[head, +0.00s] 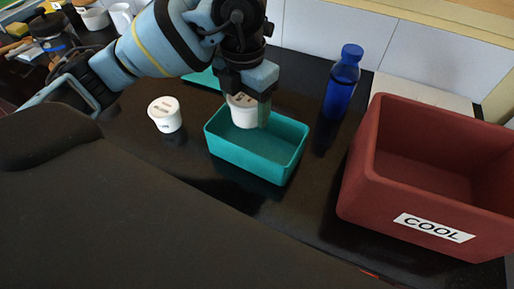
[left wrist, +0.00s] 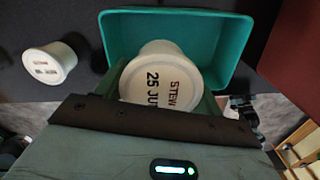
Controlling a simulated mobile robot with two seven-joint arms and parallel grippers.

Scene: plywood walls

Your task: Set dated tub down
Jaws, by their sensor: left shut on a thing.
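A white tub with a lid (head: 243,110) is held by my left gripper (head: 246,97) over the teal open box (head: 249,165). In the left wrist view, the tub's lid (left wrist: 160,88) reads "STEW" and "25 JU", with the rest of the text cut off by the gripper. The gripper's fingers are shut on the tub's sides. The tub is upright, at or just inside the box's opening; I cannot tell whether it touches the floor. A second white lidded tub (head: 165,114) stands on the dark counter left of the box. My right gripper is not in view.
A red crate labelled "COOL" (head: 440,185) stands at the right. A blue bottle (head: 342,82) stands behind, between box and crate. A teal flat thing (head: 203,78) lies behind the gripper. Dark counter around the second tub is clear.

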